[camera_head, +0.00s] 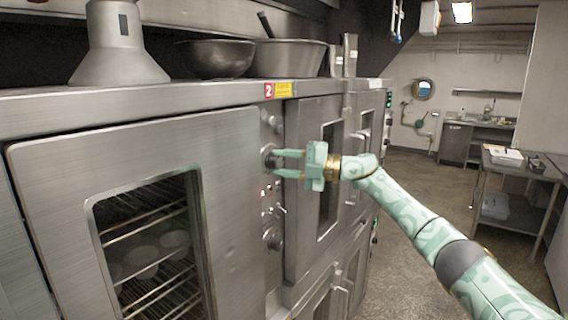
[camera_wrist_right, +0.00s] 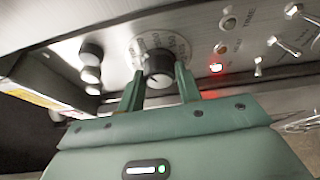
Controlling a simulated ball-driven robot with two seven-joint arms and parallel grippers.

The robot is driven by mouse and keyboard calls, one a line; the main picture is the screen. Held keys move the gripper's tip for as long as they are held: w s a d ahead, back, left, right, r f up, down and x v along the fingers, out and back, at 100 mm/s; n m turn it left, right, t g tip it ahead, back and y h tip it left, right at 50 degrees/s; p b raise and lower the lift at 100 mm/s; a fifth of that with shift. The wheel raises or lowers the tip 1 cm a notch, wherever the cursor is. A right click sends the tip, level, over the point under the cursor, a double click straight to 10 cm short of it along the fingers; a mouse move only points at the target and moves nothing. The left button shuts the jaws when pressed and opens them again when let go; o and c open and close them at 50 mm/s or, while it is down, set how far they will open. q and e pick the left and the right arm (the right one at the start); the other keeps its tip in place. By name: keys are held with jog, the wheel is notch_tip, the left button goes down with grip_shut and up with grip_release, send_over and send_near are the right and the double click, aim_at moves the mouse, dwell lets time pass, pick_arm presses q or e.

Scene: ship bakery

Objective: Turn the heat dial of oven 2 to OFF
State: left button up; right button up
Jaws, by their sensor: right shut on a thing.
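Oven 2 (camera_head: 235,190) stands at the left, with a red "2" label (camera_head: 269,90) on the ledge above its right-hand control strip. My right gripper (camera_head: 277,163) reaches in from the right, with its fingers at a dark round dial (camera_head: 267,155) on that strip. The gripper fingers (camera_wrist_right: 160,82) are shut on the dial, one on each side. My left gripper is not in view.
Another dial (camera_head: 272,238) sits lower on the strip. Metal bowls (camera_head: 290,58) stand on the oven top. Floor at the right is clear up to a steel table (camera_head: 520,168).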

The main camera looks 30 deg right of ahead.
jog(key=n+p, duration=0.1)
jog(key=n+g+h, duration=0.1)
jog(key=n, duration=0.1)
jog(key=n+p, duration=0.1)
jog(key=n, duration=0.1)
jog(key=shift+r+h+p, duration=0.3)
jog(key=shift+h, duration=0.1)
jog(key=n+h+p, duration=0.1)
jog(key=n+p, duration=0.1)
jog(key=shift+a+n+g, duration=0.1)
jog(key=shift+n+g, duration=0.2)
jog(key=shift+n+h+p, duration=1)
jog(key=shift+n, duration=0.2)
jog(key=shift+f, duration=0.1)
jog(key=o, duration=1)
